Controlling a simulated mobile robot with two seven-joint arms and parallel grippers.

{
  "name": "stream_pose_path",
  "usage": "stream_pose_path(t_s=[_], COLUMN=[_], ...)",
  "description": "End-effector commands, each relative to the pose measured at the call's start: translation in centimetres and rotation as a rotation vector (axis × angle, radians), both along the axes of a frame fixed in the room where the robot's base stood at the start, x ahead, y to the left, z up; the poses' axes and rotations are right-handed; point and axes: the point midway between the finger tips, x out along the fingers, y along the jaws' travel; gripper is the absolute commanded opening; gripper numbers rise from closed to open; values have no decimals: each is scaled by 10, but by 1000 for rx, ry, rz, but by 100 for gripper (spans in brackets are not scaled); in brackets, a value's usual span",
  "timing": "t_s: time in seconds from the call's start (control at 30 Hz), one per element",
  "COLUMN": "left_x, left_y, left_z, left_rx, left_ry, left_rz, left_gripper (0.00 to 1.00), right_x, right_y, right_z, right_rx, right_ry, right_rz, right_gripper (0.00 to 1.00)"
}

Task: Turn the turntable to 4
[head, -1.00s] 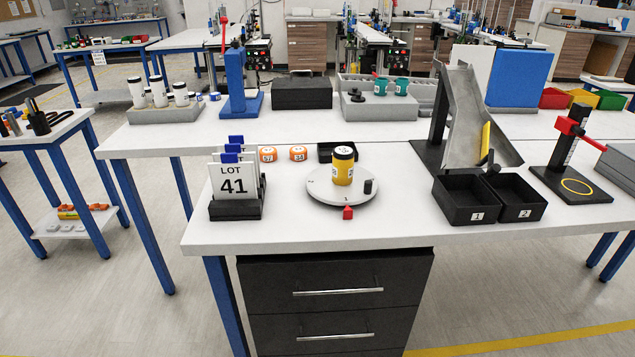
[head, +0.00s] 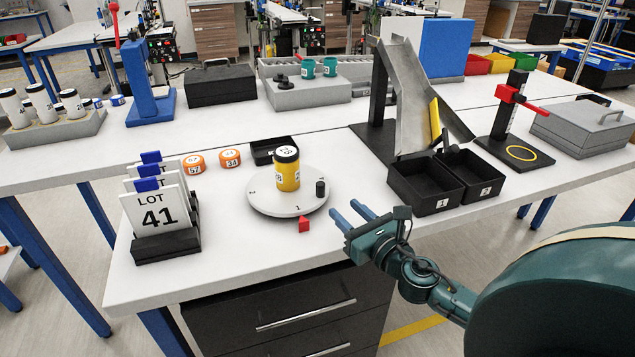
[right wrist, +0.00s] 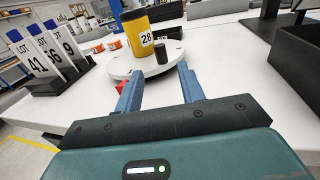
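The white turntable (head: 266,204) lies on the front table with a yellow jar with a black lid (head: 287,172) standing on it. A small black knob (head: 320,188) stands up near its right edge. The digit 1 on its rim is beside a red pointer (head: 304,224) on the table. The turntable also shows in the right wrist view (right wrist: 122,68), with the knob (right wrist: 160,53) ahead of the fingers. My right gripper (head: 350,217) is open and empty, right of the turntable and apart from it. In the wrist view its fingers (right wrist: 160,88) are spread. My left gripper is not in view.
Two black bins (head: 418,202) stand to the right beneath a metal chute (head: 412,95). A LOT 41 card holder (head: 165,245) stands left. Orange pucks (head: 193,163) and a small black tray (head: 268,155) are behind the turntable. The table's front strip is clear.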

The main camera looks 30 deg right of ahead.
Motion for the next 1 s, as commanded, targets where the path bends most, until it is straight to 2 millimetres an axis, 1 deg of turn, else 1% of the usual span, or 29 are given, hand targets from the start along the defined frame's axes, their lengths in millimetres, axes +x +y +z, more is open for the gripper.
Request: stream_pose_path(t_s=[0.03, 0.17, 0.4, 0.5, 0.6, 0.7, 1.0], left_x=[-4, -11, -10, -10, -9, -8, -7], left_y=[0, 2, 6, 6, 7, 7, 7], left_z=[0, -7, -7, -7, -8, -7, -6], left_rx=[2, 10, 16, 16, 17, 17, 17], left_ry=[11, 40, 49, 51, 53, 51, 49], left_rz=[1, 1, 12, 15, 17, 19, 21], left_gripper=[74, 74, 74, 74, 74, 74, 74], right_x=[10, 34, 77, 91, 101, 107, 109], right_y=[-1, -1, -1, -1, -1, -1, -1], right_z=[4, 4, 2, 1, 1, 0, 0], right_rx=[-1, 3, 6, 7, 7, 6, 6], right_ry=[-4, -4, -2, 0, 0, 1, 1], right_rz=[-1, -2, -2, -3, -2, -2, -1], right_gripper=[39, 39, 39, 39, 39, 39, 39])
